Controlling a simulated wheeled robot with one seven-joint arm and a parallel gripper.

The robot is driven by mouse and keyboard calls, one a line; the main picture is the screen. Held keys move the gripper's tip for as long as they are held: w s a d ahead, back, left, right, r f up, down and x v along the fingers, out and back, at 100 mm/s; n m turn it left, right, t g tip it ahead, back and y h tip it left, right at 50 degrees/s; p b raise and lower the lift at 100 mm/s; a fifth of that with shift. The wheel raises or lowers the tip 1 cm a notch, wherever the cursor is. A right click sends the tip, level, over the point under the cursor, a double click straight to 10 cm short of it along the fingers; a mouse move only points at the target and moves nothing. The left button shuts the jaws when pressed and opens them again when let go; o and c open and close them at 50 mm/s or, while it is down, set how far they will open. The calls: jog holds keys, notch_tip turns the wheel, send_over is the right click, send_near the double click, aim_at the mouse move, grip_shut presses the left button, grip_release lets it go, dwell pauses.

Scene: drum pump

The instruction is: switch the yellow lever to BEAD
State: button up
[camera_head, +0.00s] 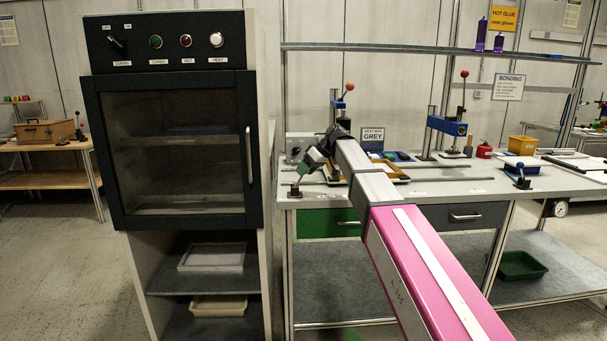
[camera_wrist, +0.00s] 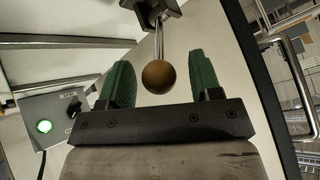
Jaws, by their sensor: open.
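The lever has a dull yellow-brown ball knob (camera_wrist: 159,77) on a thin metal rod that runs up to a dark mount in the wrist view. My gripper (camera_wrist: 161,82) is open, with one green finger on each side of the knob and a gap visible at both sides. In the head view my gripper (camera_head: 311,167) points down at the front left corner of the bench, above the lever's dark base (camera_head: 295,191). The knob is hard to make out there. I cannot read any BEAD label.
A dark oven cabinet (camera_head: 185,150) stands close left of the bench (camera_head: 450,185). A fixture with a GREY sign (camera_head: 372,137) stands behind my arm.

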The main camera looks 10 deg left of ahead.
jog(key=v, duration=0.9)
